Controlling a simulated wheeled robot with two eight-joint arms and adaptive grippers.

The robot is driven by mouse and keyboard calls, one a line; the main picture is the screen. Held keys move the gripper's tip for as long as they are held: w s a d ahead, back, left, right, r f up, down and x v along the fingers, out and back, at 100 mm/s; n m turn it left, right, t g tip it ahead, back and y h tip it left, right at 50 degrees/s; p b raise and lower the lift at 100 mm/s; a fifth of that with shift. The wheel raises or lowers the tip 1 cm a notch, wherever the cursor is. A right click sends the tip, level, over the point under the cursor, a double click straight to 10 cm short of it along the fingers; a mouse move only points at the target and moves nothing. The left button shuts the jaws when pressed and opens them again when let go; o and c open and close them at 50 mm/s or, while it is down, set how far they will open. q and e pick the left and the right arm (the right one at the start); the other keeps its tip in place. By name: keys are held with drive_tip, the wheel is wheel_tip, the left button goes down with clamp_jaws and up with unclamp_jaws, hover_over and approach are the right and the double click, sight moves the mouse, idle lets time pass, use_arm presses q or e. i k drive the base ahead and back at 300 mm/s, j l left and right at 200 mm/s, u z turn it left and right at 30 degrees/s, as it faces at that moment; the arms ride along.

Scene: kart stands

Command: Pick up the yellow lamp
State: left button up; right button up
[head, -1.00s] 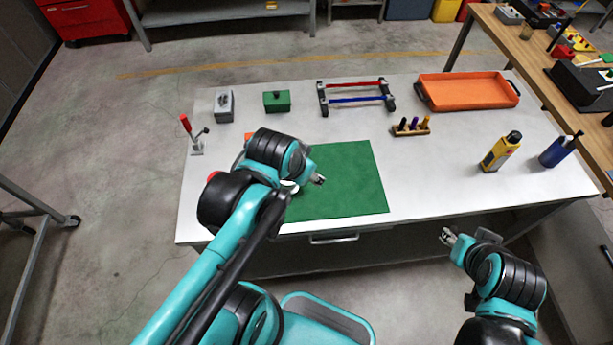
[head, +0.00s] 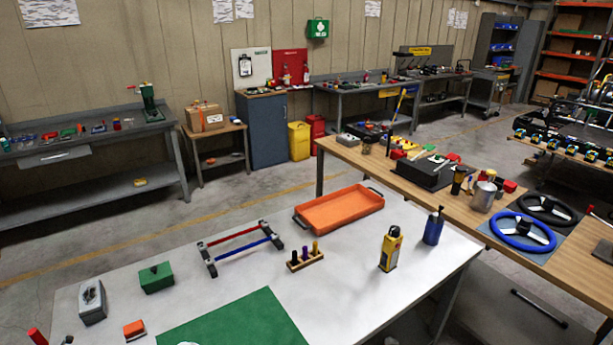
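The yellow lamp (head: 390,249), a yellow body with black parts, stands upright on the right part of the white table (head: 340,305). It is between a small wooden rack with coloured pegs and a blue cup, apart from both. Neither of my grippers shows in the head view now.
A blue cup with tools (head: 433,228) stands right of the lamp. The wooden peg rack (head: 305,258), an orange tray (head: 340,209), a red-and-blue bar frame (head: 240,246) and a green mat (head: 235,325) are to its left. A wooden bench (head: 400,180) stands behind.

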sight(389, 259)
drive_tip(key=i+l+u, duration=0.2)
drive_tip(key=l, duration=0.5)
drive_tip(key=l+u, duration=0.2)
drive_tip(key=l, duration=0.5)
drive_tip(key=k, duration=0.05)
